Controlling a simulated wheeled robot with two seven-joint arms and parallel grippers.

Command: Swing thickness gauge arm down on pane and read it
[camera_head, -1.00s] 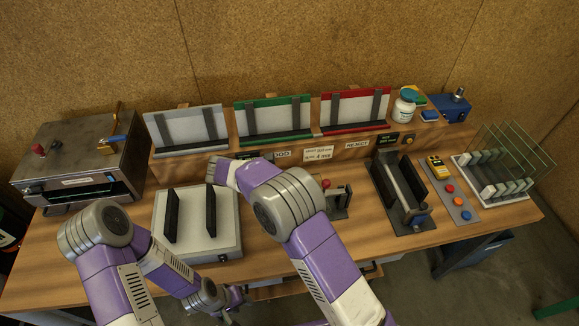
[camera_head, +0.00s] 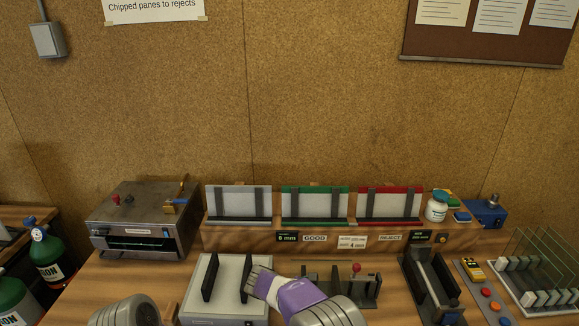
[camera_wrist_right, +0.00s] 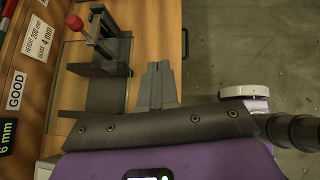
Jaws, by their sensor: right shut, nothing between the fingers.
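The thickness gauge (camera_head: 350,290) is a small dark stand with a red knob (camera_head: 356,267), right of my right arm in the head view. In the right wrist view the gauge (camera_wrist_right: 108,58) is at upper left, its red knob (camera_wrist_right: 75,22) standing off a grey arm. A dull grey-green strip (camera_wrist_right: 105,95), perhaps the pane, runs under it; I cannot tell whether the gauge arm touches it. My right gripper (camera_wrist_right: 157,68) is shut and empty, on the bench's front side of the gauge and apart from it. My left gripper is out of view.
A green-lit display (camera_head: 287,237) reads 6 mm beside the GOOD label. The white plate with two black uprights (camera_head: 228,265) stands left of my right arm. A dark cradle (camera_head: 430,285) and a rack of glass panes (camera_head: 550,262) stand right.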

